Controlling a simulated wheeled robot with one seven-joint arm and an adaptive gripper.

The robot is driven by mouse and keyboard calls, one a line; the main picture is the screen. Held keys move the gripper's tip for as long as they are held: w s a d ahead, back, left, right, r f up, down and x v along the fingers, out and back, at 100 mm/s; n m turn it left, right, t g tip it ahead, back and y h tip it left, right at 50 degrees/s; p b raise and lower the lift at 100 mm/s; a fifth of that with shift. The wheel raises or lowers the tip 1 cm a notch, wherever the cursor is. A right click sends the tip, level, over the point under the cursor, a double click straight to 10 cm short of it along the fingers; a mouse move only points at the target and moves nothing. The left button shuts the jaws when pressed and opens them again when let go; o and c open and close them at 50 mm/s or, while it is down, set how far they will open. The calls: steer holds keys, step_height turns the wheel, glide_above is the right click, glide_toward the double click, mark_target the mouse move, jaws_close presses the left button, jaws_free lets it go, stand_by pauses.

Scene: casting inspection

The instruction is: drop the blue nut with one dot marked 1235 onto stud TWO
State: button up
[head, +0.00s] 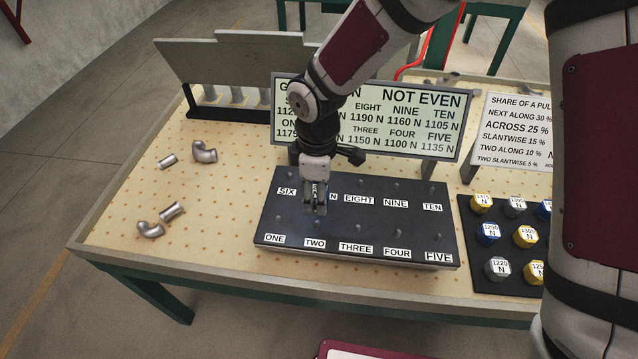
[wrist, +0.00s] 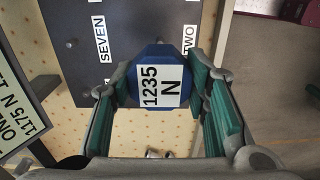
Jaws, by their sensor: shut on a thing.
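The blue nut (wrist: 180,56) is in my gripper (wrist: 160,92) in the wrist view, with a white label reading 1235 N facing the camera. Both jaws close on its sides. No dot shows on the visible part. In the head view my gripper (head: 316,208) is over the black stud plate (head: 290,212), above the TWO label (head: 314,243). The TWO label also shows in the wrist view (wrist: 190,42). The height of the nut above the plate is unclear.
A black tray (head: 477,228) with several labelled nuts stands at the right. A number sign (head: 425,135) rises behind the plate, with a second sign (head: 515,130) to its right. Pipe elbows (head: 204,152) lie on the left of the table. The other visible studs are bare.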

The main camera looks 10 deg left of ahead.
steer(key=b, duration=0.3)
glide_above(318, 221)
steer(key=shift+f, duration=2.9)
steer(key=shift+f, duration=1.7)
steer(key=o, duration=1.3)
step_height(318, 221, up, 12)
steer(key=shift+r, duration=0.1)
